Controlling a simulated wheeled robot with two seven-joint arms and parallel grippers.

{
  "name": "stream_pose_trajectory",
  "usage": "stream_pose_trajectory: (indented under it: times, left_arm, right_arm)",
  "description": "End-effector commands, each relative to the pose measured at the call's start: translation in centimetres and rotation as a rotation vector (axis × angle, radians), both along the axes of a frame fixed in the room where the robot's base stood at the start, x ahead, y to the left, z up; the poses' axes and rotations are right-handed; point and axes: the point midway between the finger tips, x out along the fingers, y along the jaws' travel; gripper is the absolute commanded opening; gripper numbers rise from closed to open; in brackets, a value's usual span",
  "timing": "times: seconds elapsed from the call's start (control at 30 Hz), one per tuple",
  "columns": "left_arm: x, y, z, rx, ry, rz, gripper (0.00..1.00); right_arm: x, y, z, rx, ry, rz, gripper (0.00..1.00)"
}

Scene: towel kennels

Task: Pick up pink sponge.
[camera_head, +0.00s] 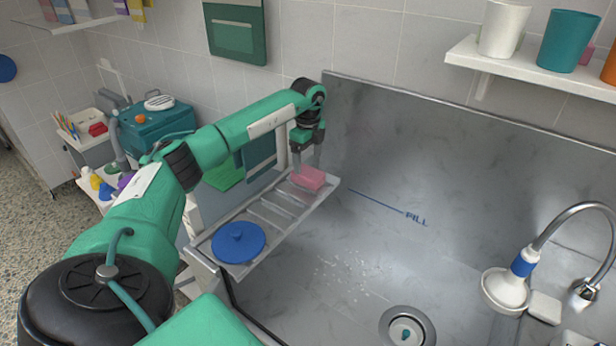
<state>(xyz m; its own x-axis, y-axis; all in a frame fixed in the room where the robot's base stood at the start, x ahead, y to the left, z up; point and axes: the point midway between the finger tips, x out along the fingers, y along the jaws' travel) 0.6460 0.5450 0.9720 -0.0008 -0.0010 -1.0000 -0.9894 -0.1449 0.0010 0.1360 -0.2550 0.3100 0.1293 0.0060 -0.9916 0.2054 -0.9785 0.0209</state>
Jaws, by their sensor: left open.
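The pink sponge (309,178) lies at the far end of the narrow slatted rack (265,213) along the left side of the steel sink. My left arm comes in from the left. Its gripper (307,168) points down at the sponge, with its fingers open. The fingertips are at or just above the sponge's upper side. I cannot tell whether they touch it. My right gripper is not in view.
A blue round lid (238,242) lies on the near end of the rack. The steel sink (400,260) is mostly clear, with a drain (406,328) and a shower head (505,289) at right. A shelf (530,68) with cups hangs above.

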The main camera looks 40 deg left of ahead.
Motion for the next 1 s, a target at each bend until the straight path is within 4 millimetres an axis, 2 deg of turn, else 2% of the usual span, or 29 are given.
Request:
stream_pose_trajectory:
  times: [0.27, 0.5, 0.63, 0.8, 0.83, 1.0]
  left_arm:
    - [0.1, 0.1, -2.2, 0.001, 0.003, 0.001, 0.82]
    - [0.4, 0.4, -5.7, 0.0, 0.002, 0.001, 0.82]
    - [0.5, 0.3, -6.3, 0.0, 0.0, 0.0, 0.82]
    - [0.5, 0.3, -6.4, 0.0, -0.001, 0.0, 0.82]
    - [0.5, 0.3, -6.4, 0.0, -0.001, 0.0, 0.8]
    - [0.5, 0.4, -6.3, 0.0, -0.001, 0.0, 0.46]
  right_arm:
    - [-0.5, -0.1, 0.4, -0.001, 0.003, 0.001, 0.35]
    - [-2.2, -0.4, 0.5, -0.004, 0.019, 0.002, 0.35]
    - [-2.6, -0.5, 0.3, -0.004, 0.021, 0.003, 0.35]
    - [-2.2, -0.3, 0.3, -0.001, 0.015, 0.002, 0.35]
    - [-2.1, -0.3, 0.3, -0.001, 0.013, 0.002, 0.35]
    - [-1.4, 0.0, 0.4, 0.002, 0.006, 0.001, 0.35]
